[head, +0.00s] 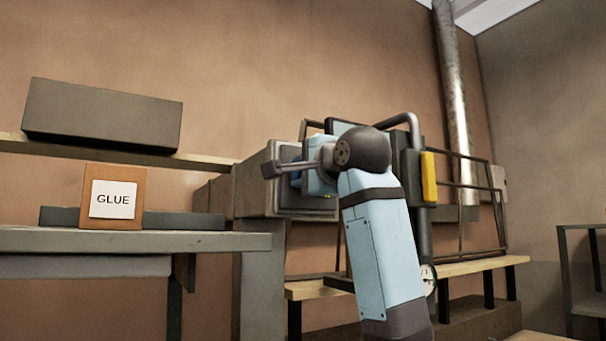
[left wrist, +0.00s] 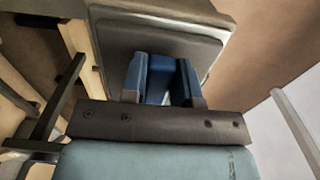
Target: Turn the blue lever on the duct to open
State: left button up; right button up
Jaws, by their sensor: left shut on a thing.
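The duct (head: 256,190) is a grey-brown box-like body in the middle of the head view. It also fills the top of the left wrist view (left wrist: 205,47) as a rounded grey face. The blue lever (left wrist: 162,80) stands on that face and is largely covered by my gripper; in the head view only a bit of blue shows beside it. My left gripper (left wrist: 163,85) is shut on the blue lever, with one finger on each side. In the head view my left gripper (head: 296,178) is at the duct's face, partly hidden by its own wrist. My right gripper is not in view.
A table (head: 130,240) at the left holds a box labelled GLUE (head: 113,218). A dark box (head: 102,114) lies on a shelf above. A wooden bench (head: 465,267) and thin metal rails are behind my arm. A tall metal pipe (head: 452,80) runs up the wall.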

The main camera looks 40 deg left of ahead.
pick_arm(q)
jog(key=shift+r, duration=0.1)
jog(key=m, duration=0.2)
jog(key=r+m, duration=0.1)
jog(key=m, duration=0.2)
jog(key=shift+w+d+r+p, duration=0.1)
jog(key=shift+w+r+p, duration=0.1)
jog(key=shift+p, duration=0.1)
jog(key=m, duration=0.3)
jog(key=w+r+m, duration=0.1)
jog(key=m, duration=0.2)
jog(key=w+r+m, duration=0.1)
jog(key=m, duration=0.2)
jog(key=shift+d+p, duration=0.3)
jog(key=shift+p, duration=0.05)
jog(key=shift+w+d+m, duration=0.1)
jog(key=shift+w+m, duration=0.2)
jog(key=shift+m, duration=0.65)
jog(key=shift+w+d+m, duration=0.1)
jog(key=shift+w+m, duration=0.15)
jog(key=shift+m, duration=0.7)
